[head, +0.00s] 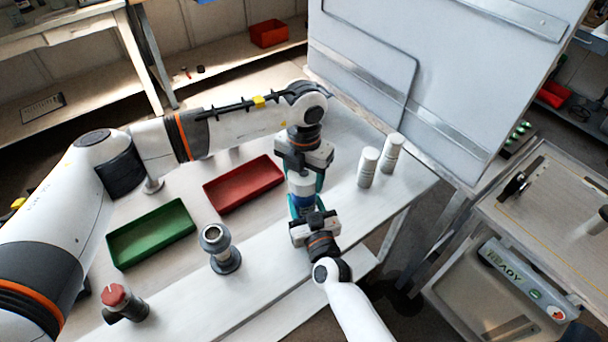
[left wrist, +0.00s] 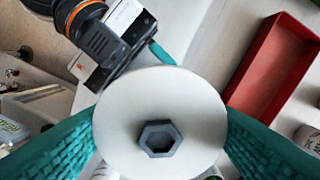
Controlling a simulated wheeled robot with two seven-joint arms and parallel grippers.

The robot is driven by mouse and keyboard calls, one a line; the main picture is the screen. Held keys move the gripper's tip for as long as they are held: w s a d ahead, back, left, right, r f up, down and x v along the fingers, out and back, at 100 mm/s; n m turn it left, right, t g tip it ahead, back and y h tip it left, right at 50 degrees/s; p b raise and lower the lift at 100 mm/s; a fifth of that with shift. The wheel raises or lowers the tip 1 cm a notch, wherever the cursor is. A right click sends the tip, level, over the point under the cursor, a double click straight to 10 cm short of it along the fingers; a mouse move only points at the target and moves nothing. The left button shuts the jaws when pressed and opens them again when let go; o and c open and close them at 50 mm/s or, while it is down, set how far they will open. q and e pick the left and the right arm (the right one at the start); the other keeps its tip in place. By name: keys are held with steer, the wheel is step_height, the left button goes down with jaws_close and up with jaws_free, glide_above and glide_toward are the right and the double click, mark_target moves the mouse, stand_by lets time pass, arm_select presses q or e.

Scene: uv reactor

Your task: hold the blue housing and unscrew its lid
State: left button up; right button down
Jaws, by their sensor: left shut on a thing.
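The blue housing (head: 303,199) stands upright near the table's front right edge, with a pale lid (head: 301,180) on top. In the left wrist view the lid (left wrist: 115,125) is a white disc with a grey hexagonal boss (left wrist: 159,139) in its middle. My left gripper (head: 304,178) points down from above and is shut on the lid, one teal finger on each side. My right gripper (head: 305,205) comes in from the front, its teal fingers closed around the blue body. It also shows in the left wrist view (left wrist: 160,55). The housing's bottom is hidden.
A red tray (head: 243,184) and a green tray (head: 150,233) lie to the left. A grey fitting with an open top (head: 222,250) and a red-capped part (head: 119,300) stand in front. Two white cylinders (head: 367,167) stand to the right. A large grey panel (head: 450,80) rises behind.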

mark_target(304, 173)
arm_select(q)
steer(key=shift+r, duration=2)
arm_select(e)
steer(key=c, duration=0.6)
jaws_free()
steer(key=shift+o, duration=0.2)
arm_select(q)
steer(key=shift+f+b, duration=0.55)
steer(key=shift+f, duration=0.05)
arm_select(e)
steer(key=v, duration=1.2)
